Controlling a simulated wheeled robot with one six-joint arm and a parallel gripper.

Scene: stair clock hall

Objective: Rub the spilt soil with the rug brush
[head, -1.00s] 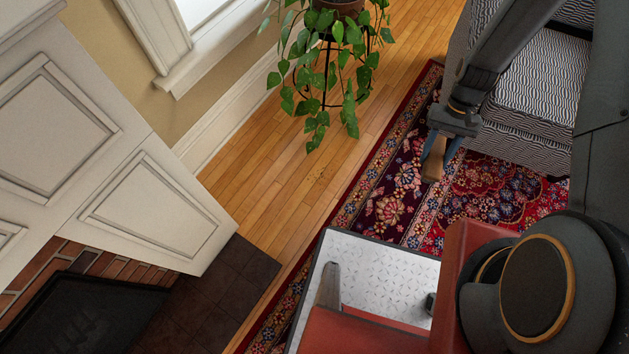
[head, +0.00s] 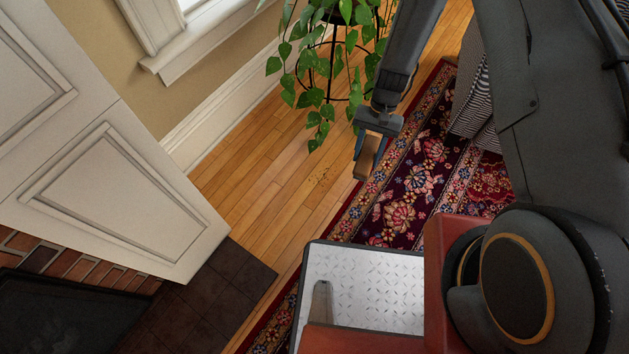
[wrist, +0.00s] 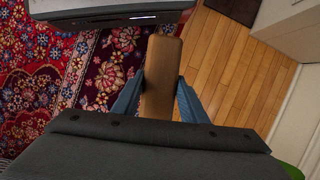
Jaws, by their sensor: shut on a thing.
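The rug brush (head: 366,163), a wooden block with a brown back, is held in my gripper (head: 367,146). In the wrist view the brush (wrist: 160,80) sits between the two blue fingers of my gripper (wrist: 159,100), which are shut on it. Its bristles are hidden in that view.
A patterned red rug (head: 412,190) lies right of the bare wooden floor (head: 262,165). A leafy plant (head: 318,60) on a dark stand is behind the soil. A white panelled surround (head: 130,195) and dark hearth tiles (head: 225,290) are at left. A striped seat (head: 474,105) stands right.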

